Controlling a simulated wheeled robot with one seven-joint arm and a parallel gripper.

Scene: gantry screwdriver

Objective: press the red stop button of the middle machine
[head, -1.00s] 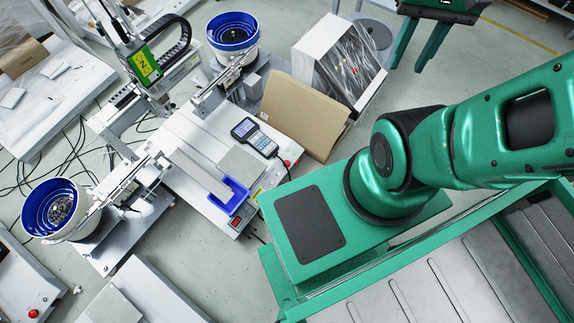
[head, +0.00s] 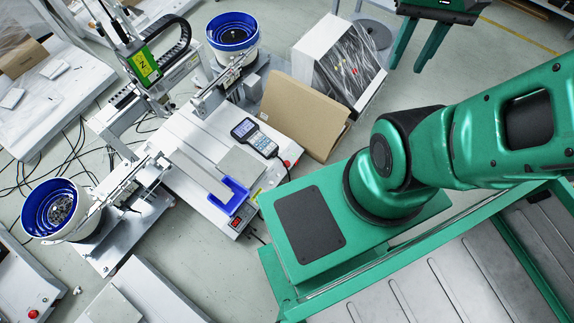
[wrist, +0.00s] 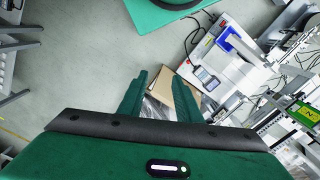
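The middle machine (head: 185,178) is a white bench unit with a blue U-shaped holder, a handheld keypad and a blue feeder bowl at each end. Its red stop button (head: 286,163) is small and sits on the right edge, beside the keypad. In the wrist view the machine (wrist: 228,58) is at upper right, and the button (wrist: 188,62) is a tiny dark red spot. My gripper (head: 414,66) is at the top right of the head view, well apart from the button. Its two green fingers (wrist: 153,70) are spread with nothing between them.
Another machine with a red button (head: 33,313) is at lower left. A red rocker switch (head: 235,222) is on the middle machine's front. Cables lie on the left floor.

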